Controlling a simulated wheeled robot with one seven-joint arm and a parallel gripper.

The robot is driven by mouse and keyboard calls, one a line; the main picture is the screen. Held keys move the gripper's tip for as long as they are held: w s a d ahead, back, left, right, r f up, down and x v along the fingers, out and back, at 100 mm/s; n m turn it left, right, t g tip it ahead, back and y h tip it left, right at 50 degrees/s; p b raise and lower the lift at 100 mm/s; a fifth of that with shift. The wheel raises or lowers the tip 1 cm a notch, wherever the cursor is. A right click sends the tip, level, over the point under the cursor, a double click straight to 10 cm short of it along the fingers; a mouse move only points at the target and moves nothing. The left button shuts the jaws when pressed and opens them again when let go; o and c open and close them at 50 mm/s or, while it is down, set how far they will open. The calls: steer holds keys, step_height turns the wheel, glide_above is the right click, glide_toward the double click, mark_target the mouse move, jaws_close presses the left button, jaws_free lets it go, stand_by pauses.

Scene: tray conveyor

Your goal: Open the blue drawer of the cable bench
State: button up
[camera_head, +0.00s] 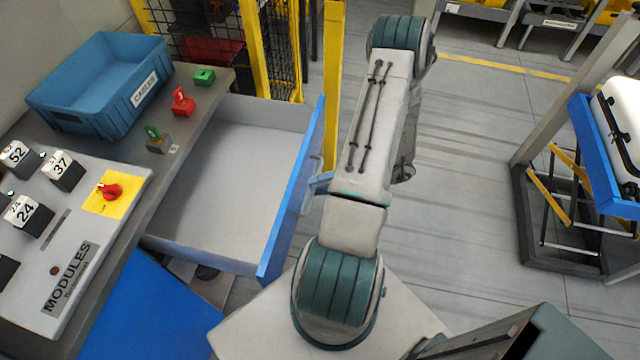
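The blue drawer (293,200) of the bench (215,88) is pulled well out to the right. Its blue front stands clear of the bench side, and its pale grey inside (225,170) is exposed and looks empty. A light-blue handle piece (319,183) sticks out from the outer face of the front, partly covered by my arm. My arm crosses the picture just right of the drawer front. My gripper is hidden behind the arm, so I cannot see its fingers or whether it touches the handle.
A labelled blue bin (75,75), small red (182,104) and green (204,76) pieces and a modules panel (70,245) are on the bench. A yellow post (333,80) stands behind the drawer. Floor to the right is clear up to a blue-edged lift stand (600,160).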

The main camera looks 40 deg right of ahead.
steer(key=b+v, duration=0.2)
steer(key=v, duration=1.1)
steer(key=shift+s+d, duration=0.15)
steer(key=shift+d, duration=0.1)
steer(key=w+a+r+n+g+h, duration=0.3)
steer(key=w+a+r+n+g, duration=0.15)
steer(key=a+r+n, duration=0.45)
steer(key=w+a+r+n+g+h, duration=0.25)
steer(key=a+r+n+g, duration=0.35)
steer(key=n, duration=0.6)
steer(key=s+a+r+n+t+h, duration=0.1)
steer(key=a+r+n+t+h, duration=0.1)
steer(key=a+n, duration=0.5)
steer(key=s+a+r+n+t+h, duration=0.1)
steer(key=a+r+n+t+h, duration=0.2)
steer(key=n, duration=1.2)
steer(key=a+r+h, duration=0.2)
steer(key=a+h, duration=0.1)
steer(key=a, duration=0.2)
steer(key=shift+s+r, duration=0.15)
steer(key=shift+r, duration=0.15)
